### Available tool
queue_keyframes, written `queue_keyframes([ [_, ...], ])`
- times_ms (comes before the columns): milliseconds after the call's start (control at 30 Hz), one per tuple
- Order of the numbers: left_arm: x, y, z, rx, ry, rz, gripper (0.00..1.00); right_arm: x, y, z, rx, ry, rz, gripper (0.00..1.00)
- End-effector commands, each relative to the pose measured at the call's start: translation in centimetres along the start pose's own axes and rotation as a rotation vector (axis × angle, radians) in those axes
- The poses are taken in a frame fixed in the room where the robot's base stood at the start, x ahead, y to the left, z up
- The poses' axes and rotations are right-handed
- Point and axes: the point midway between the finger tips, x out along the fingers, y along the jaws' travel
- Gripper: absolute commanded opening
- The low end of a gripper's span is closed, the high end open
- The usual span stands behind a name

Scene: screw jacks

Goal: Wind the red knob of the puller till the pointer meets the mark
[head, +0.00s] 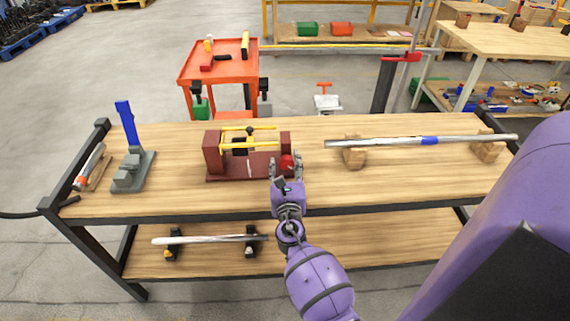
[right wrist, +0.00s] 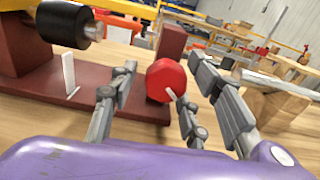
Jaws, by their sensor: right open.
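The puller (head: 213,152) is a dark red frame with yellow bars, standing on the workbench left of its middle. Its red knob (head: 287,162) is at the frame's right end and shows as a faceted knob with a white stripe in the right wrist view (right wrist: 163,78). My right gripper (head: 286,167) is open at the knob, with fingers on either side of it; the right wrist view shows gaps beside the knob. A white upright tab (right wrist: 69,73) stands on the puller's base near a black cylinder (right wrist: 63,24). I cannot clearly tell pointer from mark. My left gripper is not in view.
A metal bar with a blue band (head: 430,141) rests on wooden blocks to the right. A grey stand with a blue lever (head: 127,122) is at the left. An orange cart (head: 220,72) stands behind the bench (head: 400,190). Bare benchtop lies right of the puller.

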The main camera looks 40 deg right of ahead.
Motion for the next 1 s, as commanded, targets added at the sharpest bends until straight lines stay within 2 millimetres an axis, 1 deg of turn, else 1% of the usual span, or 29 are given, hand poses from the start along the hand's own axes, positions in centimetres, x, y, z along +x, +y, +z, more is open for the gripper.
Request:
queue_keyframes([
  [100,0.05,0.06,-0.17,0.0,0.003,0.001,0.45,0.34,0.0,0.02,0.001,0.0,0.0,0.44],
  [267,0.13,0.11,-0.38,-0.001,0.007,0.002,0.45,0.32,-0.02,0.0,0.001,0.0,0.0,0.44],
  [300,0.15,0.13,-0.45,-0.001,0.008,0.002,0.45,0.32,-0.02,0.0,0.001,0.0,0.0,0.43],
  [600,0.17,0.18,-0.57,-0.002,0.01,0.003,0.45,0.3,0.08,0.03,0.002,0.0,0.002,0.04],
  [833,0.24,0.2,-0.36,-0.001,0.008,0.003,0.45,0.28,0.2,0.02,0.027,0.0,0.004,0.04],
  [1000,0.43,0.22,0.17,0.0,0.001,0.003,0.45,0.25,0.27,0.0,0.101,0.0,0.006,0.04],
])
